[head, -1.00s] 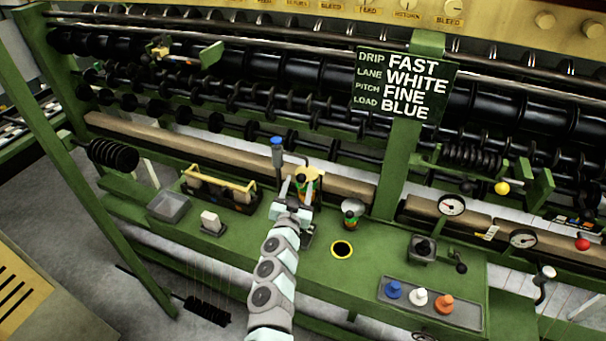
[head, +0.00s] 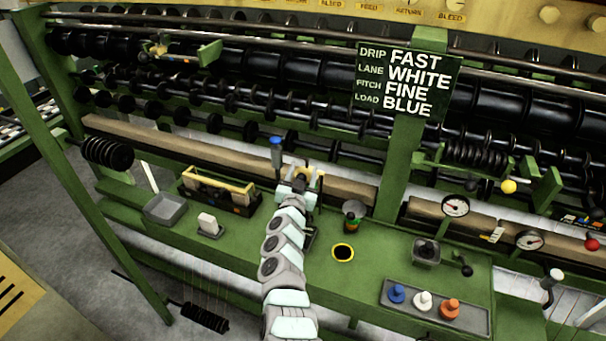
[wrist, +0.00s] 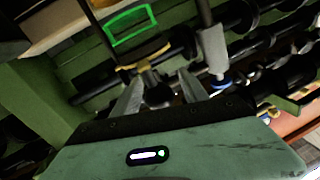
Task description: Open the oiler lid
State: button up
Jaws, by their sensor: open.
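My gripper (head: 300,177) is at the back of the green bench, over a small fitting with yellow parts (head: 320,178) that it mostly hides. In the wrist view my gripper (wrist: 160,88) has its two fingers apart. A dark round knob (wrist: 158,95) shows between them, with a yellow curved piece (wrist: 146,57) beyond. This fitting may be the oiler; I cannot make out its lid or whether the fingers touch the knob. A blue-topped grey post (head: 276,152) stands just left of my gripper.
A grey cup on a coloured base (head: 353,213) and a yellow-rimmed hole (head: 343,252) are to the right. A tray (head: 437,308) holds blue, white and orange pegs. A yellow-handled box (head: 220,190), grey bin (head: 165,208) and white block (head: 209,223) are left.

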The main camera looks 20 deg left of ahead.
grip_shut()
dwell(0.6)
dwell(0.9)
